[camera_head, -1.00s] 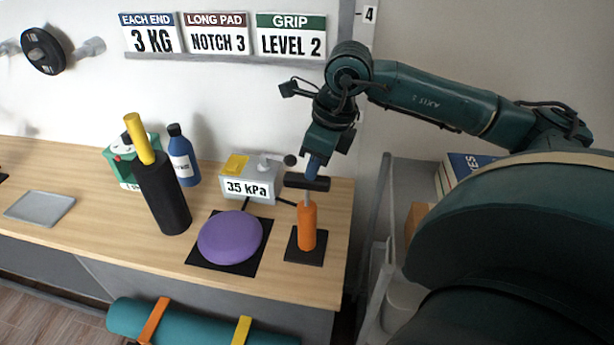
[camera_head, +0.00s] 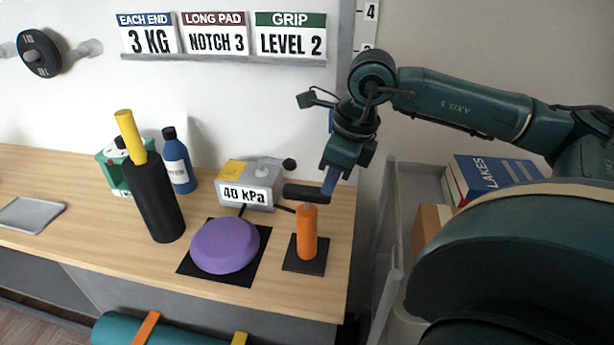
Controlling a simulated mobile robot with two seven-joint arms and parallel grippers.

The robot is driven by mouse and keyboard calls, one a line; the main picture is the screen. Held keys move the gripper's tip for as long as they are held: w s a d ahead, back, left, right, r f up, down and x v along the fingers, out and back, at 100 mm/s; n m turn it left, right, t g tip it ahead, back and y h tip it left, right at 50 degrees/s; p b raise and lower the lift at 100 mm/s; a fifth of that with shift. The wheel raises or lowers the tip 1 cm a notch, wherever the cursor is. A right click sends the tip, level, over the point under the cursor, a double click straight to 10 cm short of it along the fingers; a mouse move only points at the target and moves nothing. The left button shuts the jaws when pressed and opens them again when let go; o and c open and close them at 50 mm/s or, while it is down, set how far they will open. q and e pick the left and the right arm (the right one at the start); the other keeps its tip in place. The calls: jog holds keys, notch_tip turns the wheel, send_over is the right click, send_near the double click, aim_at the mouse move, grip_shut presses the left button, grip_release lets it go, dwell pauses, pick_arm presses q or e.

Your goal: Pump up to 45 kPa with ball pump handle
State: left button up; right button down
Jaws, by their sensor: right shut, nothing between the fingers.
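The ball pump has an orange upright body (camera_head: 307,238) on a black base, with a black crossbar handle (camera_head: 302,192) low, close above the body's top. My right gripper (camera_head: 329,192) is shut and empty, its blue fingers pointing down at the right end of the handle; whether they touch it I cannot tell. The grey gauge box (camera_head: 236,193) behind it reads 40 kPa. A purple domed cushion (camera_head: 225,245) sits on a black mat (camera_head: 188,263) left of the pump. My left gripper is not in view.
A black cylinder with a yellow rod (camera_head: 155,205), a blue bottle (camera_head: 177,162) and a green-and-white device (camera_head: 112,165) stand to the left. A grey tray (camera_head: 31,215) lies farther left. A shelf with books (camera_head: 495,175) is at right. Signs line the wall.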

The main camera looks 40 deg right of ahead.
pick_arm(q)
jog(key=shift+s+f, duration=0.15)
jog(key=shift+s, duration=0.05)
pick_arm(e)
jog(key=shift+f, duration=0.1)
pick_arm(q)
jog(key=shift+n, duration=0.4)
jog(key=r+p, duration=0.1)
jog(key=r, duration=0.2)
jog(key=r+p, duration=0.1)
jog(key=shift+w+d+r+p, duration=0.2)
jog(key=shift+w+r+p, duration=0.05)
jog(key=shift+p, duration=0.1)
pick_arm(e)
jog(key=v, duration=1.3)
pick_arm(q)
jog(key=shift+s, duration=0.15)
pick_arm(e)
jog(key=shift+s, duration=0.1)
